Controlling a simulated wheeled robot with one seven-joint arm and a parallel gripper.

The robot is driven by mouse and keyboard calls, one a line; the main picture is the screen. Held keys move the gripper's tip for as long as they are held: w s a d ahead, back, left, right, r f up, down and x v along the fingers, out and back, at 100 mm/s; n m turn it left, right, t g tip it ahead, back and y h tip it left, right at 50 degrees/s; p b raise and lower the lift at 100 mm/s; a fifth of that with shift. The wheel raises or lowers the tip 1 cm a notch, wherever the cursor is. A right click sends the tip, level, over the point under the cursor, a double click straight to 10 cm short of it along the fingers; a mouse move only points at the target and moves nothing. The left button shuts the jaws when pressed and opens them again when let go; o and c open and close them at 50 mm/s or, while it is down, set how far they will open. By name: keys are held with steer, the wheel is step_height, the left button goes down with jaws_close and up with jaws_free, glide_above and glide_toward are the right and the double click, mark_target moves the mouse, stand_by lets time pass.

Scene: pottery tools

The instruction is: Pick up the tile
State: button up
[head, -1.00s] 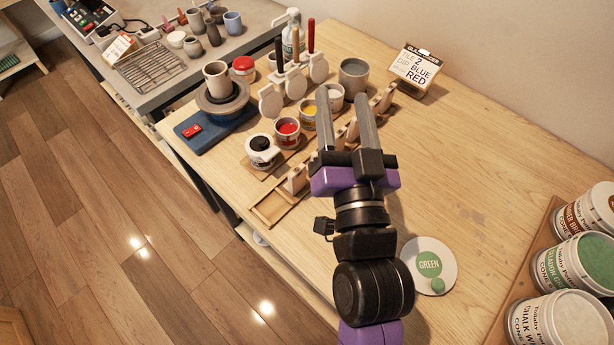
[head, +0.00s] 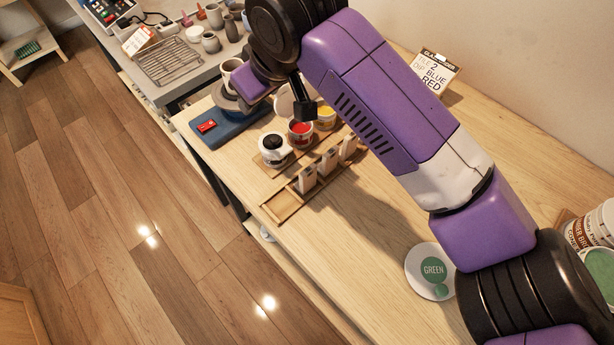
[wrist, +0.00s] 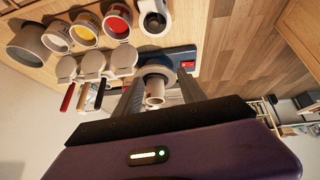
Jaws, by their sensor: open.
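Several small pale upright tiles (head: 306,179) stand in slots of a long wooden rack (head: 281,207) in the head view; my arm hides the rack's far end. I cannot tell which tile is meant. My gripper (wrist: 160,92) is open and empty in the wrist view, its fingers spread in front of a pale mug (wrist: 155,101). In the head view its fingers are hidden behind my arm. The tiles in the rack do not show clearly in the wrist view. A card (head: 433,72) at the back reads "TILE 2 DIP BLUE RED".
Glaze pots, black (head: 274,146), red (head: 301,132) and yellow (head: 325,117), stand beside the rack. Pale round discs (wrist: 93,63) with coloured handles stand near a blue-based wheel (head: 226,128). Bare tabletop lies right of the rack.

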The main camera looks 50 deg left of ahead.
mark_target(307, 169)
steer(key=d+f+h, duration=0.1)
steer(key=d+h, duration=0.1)
steer(key=d, duration=0.1)
steer(key=d+f+h, duration=0.2)
steer(key=d, duration=0.2)
steer(key=d+f+g+h, duration=0.1)
steer(key=d+h, duration=0.1)
steer(key=d, duration=0.2)
steer(key=shift+w+d+f, duration=0.1)
steer(key=shift+d+f, duration=0.15)
steer(key=shift+f, duration=0.1)
steer(key=shift+w+a+f+p, duration=0.1)
steer(key=shift+f+p, duration=0.35)
steer(key=shift+f, duration=1.45)
steer(key=shift+w+f+p, duration=0.1)
steer(key=shift+f+p, duration=0.35)
steer(key=shift+f, duration=1.45)
steer(key=c, duration=1)
jaws_close()
steer(key=shift+r, duration=0.15)
